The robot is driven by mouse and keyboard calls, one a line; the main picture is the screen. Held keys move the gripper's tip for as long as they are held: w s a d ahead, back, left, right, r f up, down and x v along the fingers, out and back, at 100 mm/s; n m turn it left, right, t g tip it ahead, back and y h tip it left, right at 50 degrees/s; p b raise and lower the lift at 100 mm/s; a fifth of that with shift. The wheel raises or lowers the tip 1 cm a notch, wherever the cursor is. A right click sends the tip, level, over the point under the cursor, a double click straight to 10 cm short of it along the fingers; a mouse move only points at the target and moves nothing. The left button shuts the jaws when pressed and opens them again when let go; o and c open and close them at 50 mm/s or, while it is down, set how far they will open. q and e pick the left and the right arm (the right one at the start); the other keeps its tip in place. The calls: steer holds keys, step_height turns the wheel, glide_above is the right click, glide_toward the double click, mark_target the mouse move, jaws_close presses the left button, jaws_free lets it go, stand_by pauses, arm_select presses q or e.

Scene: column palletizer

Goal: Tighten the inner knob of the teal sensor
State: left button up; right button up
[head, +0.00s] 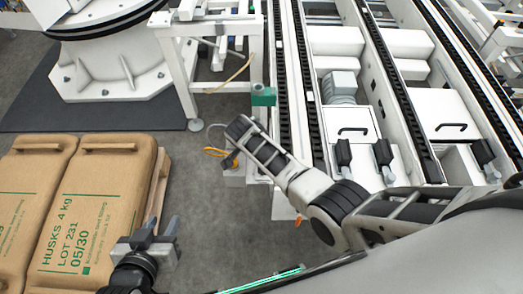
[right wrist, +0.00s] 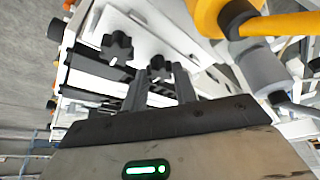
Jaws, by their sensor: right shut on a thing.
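The teal sensor (head: 263,96) is a small box beside the conveyor frame in the head view; I do not see it in the right wrist view. My right gripper (right wrist: 161,80) is shut on a black star knob (right wrist: 158,68) beside an orange part. A second black star knob (right wrist: 117,46) stands clear to its left. My left gripper (head: 157,236) is open and empty near the sacks.
Brown husk sacks (head: 100,205) lie on a pallet at left. The white conveyor (head: 283,90) with black chain tracks runs along the right of my working spot. A white robot base (head: 108,66) stands behind. Bare grey floor lies between sacks and conveyor.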

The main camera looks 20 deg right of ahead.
steer(key=shift+s, duration=0.1)
stand_by(0.3)
steer(key=o, duration=1)
